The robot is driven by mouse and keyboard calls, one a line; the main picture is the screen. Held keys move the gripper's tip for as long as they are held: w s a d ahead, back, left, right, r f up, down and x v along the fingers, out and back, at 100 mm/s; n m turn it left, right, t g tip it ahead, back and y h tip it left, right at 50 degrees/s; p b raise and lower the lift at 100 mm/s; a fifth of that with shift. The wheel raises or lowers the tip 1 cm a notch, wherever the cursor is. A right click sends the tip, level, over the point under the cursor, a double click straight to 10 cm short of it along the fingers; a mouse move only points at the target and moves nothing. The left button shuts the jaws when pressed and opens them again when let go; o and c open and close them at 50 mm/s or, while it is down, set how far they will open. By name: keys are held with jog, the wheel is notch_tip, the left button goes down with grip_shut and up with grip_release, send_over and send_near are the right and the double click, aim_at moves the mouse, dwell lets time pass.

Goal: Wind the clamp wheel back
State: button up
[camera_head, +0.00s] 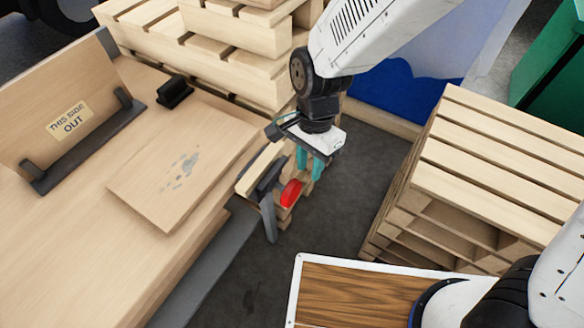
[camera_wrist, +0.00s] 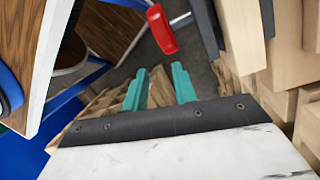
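A dark grey clamp (camera_head: 268,182) sits at the right edge of the wooden bench, with a bar hanging down. A red rounded part (camera_head: 291,193), seemingly the clamp wheel, sticks out on its right side. In the wrist view the red part (camera_wrist: 161,30) shows at the top, beside a grey bar (camera_wrist: 181,20). My gripper (camera_head: 311,173) has teal fingers pointing down, just above and right of the red part in the head view. In the wrist view my gripper (camera_wrist: 159,70) is open, with an empty gap between the fingers. The red part lies beyond the fingertips, apart from them.
The bench (camera_head: 60,235) carries a flat board (camera_head: 185,165), a small black block (camera_head: 174,91) and an upright panel with a "THIS SIDE OUT" label (camera_head: 70,120). Stacked pallets (camera_head: 230,50) stand behind; a slatted crate (camera_head: 490,170) stands right. Dark floor (camera_head: 345,215) lies between.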

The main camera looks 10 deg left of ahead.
aim_at(291, 185)
jog(key=shift+s+a+r+n+g+y, duration=0.3)
jog(key=shift+a+n+g+y, duration=0.15)
jog(key=shift+a+n, duration=0.15)
jog(key=shift+s+a+r+n+g+y, duration=0.25)
jog(key=shift+a+r+n+g+y, duration=0.1)
jog(key=shift+a+n+g, duration=0.2)
jog(key=shift+s, duration=0.1)
jog(key=shift+n, duration=0.35)
jog(key=shift+x, duration=3.9)
grip_shut()
